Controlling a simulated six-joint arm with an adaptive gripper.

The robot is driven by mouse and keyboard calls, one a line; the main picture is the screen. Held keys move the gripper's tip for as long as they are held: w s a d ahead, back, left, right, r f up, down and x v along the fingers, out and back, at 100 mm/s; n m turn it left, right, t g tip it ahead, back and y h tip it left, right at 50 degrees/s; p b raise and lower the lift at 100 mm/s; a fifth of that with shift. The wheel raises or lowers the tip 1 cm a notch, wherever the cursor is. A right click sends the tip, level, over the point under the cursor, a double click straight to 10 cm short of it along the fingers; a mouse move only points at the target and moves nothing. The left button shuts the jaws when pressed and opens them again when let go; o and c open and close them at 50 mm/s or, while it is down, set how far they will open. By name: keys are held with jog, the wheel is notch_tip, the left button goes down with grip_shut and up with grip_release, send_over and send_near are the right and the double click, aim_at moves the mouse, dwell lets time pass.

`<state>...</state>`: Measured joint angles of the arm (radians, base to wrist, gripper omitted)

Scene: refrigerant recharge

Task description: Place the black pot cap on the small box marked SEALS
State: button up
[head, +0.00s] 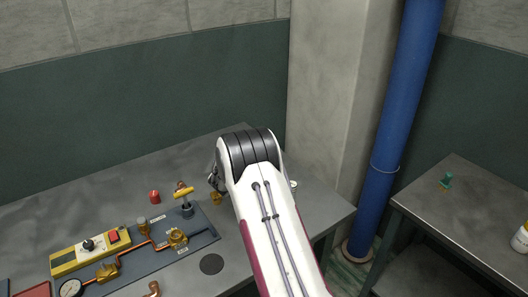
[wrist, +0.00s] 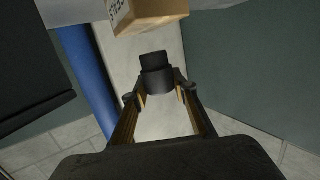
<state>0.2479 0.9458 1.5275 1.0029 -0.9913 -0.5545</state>
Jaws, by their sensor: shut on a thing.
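The black pot cap (wrist: 157,80) shows in the wrist view as a stepped black cylinder, narrower at its far end. My gripper (wrist: 159,95) is shut on the cap, with a finger on each side of it. The small tan box (wrist: 150,12) is at the top edge of the wrist view, beyond the cap and partly cut off. Dark lettering on its left face is upside down and only partly readable. A gap shows between cap and box in the picture; I cannot tell their true distance. In the head view my arm hides the cap and box, and most of the gripper.
A gauge (head: 70,288) and copper piping with a yellow-handled valve (head: 184,191) stand on the bench at left. A red cap (head: 154,196) and a flat dark disc (head: 211,264) are nearby. A blue pipe (head: 400,100) rises between the bench and a side table (head: 470,205).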

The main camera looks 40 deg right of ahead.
jog(key=shift+f, duration=1.3)
jog(key=shift+f, duration=0.1)
jog(key=o, duration=1.1)
jog(key=shift+v, duration=6)
